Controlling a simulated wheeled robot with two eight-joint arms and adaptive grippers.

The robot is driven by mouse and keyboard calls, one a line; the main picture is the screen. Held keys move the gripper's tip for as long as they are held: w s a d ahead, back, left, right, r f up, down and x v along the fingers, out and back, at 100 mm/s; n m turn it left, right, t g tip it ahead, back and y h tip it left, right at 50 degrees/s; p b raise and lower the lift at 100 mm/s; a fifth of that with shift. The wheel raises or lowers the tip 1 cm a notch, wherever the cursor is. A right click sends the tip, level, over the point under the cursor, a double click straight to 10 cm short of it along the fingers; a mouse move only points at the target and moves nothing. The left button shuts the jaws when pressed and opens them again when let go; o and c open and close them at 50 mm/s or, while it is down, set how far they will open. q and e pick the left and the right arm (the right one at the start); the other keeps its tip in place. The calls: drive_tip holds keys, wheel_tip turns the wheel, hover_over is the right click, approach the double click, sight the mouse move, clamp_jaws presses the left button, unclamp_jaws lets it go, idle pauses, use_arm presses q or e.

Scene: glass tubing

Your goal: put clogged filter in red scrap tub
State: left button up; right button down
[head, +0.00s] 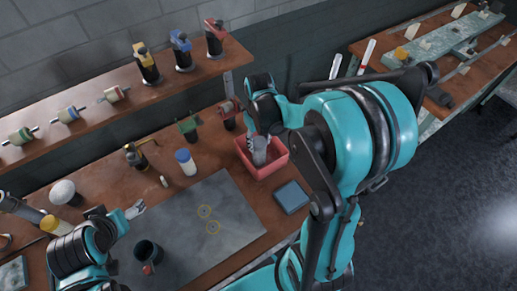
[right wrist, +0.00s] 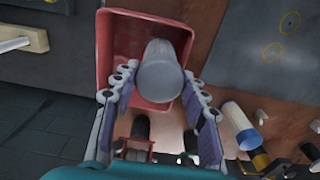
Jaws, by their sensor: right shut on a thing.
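The clogged filter appears as a grey cylinder (right wrist: 162,72) in the right wrist view, between the two finger pads of my right gripper (right wrist: 159,78). My right gripper is shut on it. In the head view the grey filter (head: 259,152) is over or inside the mouth of the red scrap tub (head: 269,174). The tub also shows in the right wrist view (right wrist: 122,42), behind the filter. I cannot tell whether the filter touches the tub floor. My left gripper (head: 134,210) is at the left, above the edge of the grey mat, away from the tub; its jaw opening is unclear.
A blue flat box (head: 291,197) lies right of the tub. The grey mat (head: 185,220) is mostly clear.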

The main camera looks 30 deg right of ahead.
drive_tip(key=shift+w+f+b, duration=0.1)
drive_tip(key=shift+f+b, duration=0.35)
drive_tip(key=shift+f, duration=1.75)
drive_tip(key=c, duration=0.8)
unclamp_jaws()
drive_tip(key=shift+c, duration=0.2)
